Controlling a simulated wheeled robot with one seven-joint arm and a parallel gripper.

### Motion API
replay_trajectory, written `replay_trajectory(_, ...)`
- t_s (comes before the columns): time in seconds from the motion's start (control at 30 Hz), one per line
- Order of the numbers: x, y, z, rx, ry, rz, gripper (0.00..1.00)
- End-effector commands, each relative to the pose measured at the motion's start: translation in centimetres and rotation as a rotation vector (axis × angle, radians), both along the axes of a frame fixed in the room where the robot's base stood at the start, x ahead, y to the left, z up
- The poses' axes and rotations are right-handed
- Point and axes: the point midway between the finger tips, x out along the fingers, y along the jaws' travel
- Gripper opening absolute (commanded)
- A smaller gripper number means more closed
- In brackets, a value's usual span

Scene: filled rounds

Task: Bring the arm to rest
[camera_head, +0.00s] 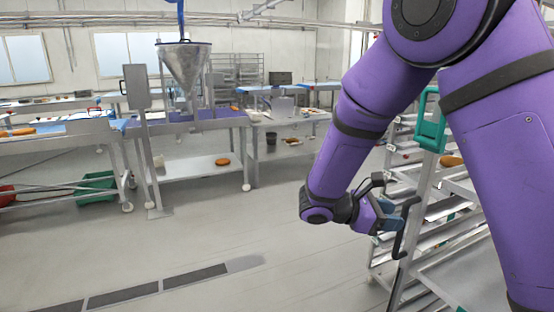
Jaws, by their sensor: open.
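My purple arm comes in from the upper right and bends down at its elbow. My gripper (405,212) is at the end of the arm, right of centre. Its dark fingers are apart, and I see nothing held between them. It is close in front of the metal rack's upright, and I cannot tell whether they touch.
A metal rack (420,262) with several shelves stands at right, with a green handle (432,122) on it. Work tables (188,120) and a steel funnel (184,62) stand further back. A green crate (97,186) is under the left table. The floor (235,235) at centre is clear.

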Motion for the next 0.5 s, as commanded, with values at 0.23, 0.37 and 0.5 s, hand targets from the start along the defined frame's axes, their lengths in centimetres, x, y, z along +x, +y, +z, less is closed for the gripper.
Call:
replay_trajectory(0.23, -4.0, -3.1, 3.5, 0.242, -0.151, -0.181, 0.43)
replay_trajectory(0.37, -6.2, -4.1, 4.9, 0.363, -0.237, -0.272, 0.43)
replay_trajectory(0.5, -8.5, -4.9, 6.3, 0.49, -0.334, -0.366, 0.43)
